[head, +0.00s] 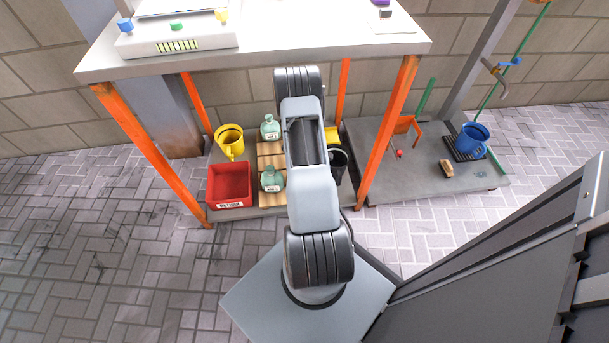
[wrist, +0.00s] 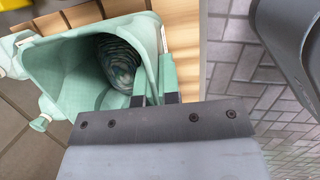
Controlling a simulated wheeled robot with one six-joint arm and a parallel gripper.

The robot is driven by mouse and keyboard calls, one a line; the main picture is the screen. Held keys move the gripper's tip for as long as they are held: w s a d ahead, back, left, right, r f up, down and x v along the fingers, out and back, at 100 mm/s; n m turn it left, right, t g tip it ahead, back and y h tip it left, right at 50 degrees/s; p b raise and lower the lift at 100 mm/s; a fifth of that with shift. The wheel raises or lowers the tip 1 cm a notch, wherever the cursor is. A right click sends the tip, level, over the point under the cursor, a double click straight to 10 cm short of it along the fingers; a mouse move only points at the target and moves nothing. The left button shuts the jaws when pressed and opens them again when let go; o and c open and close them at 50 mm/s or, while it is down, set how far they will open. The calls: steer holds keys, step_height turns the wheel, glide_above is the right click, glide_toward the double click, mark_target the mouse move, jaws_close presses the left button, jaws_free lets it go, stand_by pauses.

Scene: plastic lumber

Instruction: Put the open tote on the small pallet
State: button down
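Whether the tote touches the pallet I cannot tell.
Orange table legs (head: 388,130) flank the shelf. A blue mug (head: 472,138) stands farther right.

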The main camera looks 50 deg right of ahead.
steer(key=shift+w+a+f+b, duration=0.1)
steer(key=shift+w+f+b, duration=0.15)
steer(key=shift+f+b, duration=0.55)
steer(key=shift+w+a+f+b, duration=0.1)
steer(key=shift+w+f+b, duration=0.2)
steer(key=shift+f, duration=0.85)
steer(key=shift+s+f, duration=0.15)
steer(key=c, duration=1.8)
jaws_free()
steer(key=shift+f, duration=0.1)
steer(key=o, duration=0.5)
steer(key=shift+c, duration=0.2)
steer(key=shift+p+v, duration=1.75)
steer(key=shift+v, duration=2.2)
